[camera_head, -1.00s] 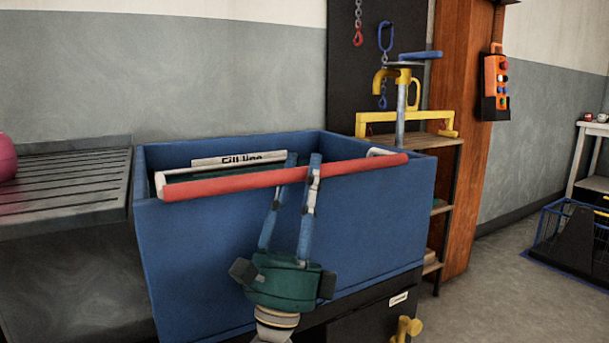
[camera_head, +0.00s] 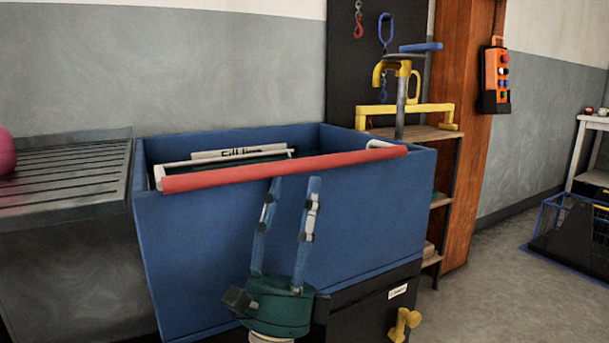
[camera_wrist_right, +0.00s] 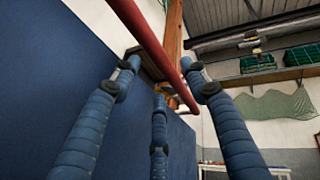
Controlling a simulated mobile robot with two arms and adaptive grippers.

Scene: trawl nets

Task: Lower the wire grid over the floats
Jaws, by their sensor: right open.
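The wire grid's red front bar (camera_head: 285,171) lies along the front rim of the blue tub (camera_head: 290,235) in the head view. A white frame end (camera_head: 386,149) shows at its right, and the grid's mesh is mostly hidden behind the tub wall. No floats can be made out inside the tub. My right gripper (camera_head: 294,180) is open and empty, fingers pointing up, just below the red bar and in front of the tub wall. In the right wrist view the red bar (camera_wrist_right: 150,45) passes above the spread fingers. My left gripper is not in view.
A slatted metal bench (camera_head: 65,180) stands at the left with a pink ball (camera_head: 5,152). A shelf with a yellow tool (camera_head: 405,115) is behind right.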

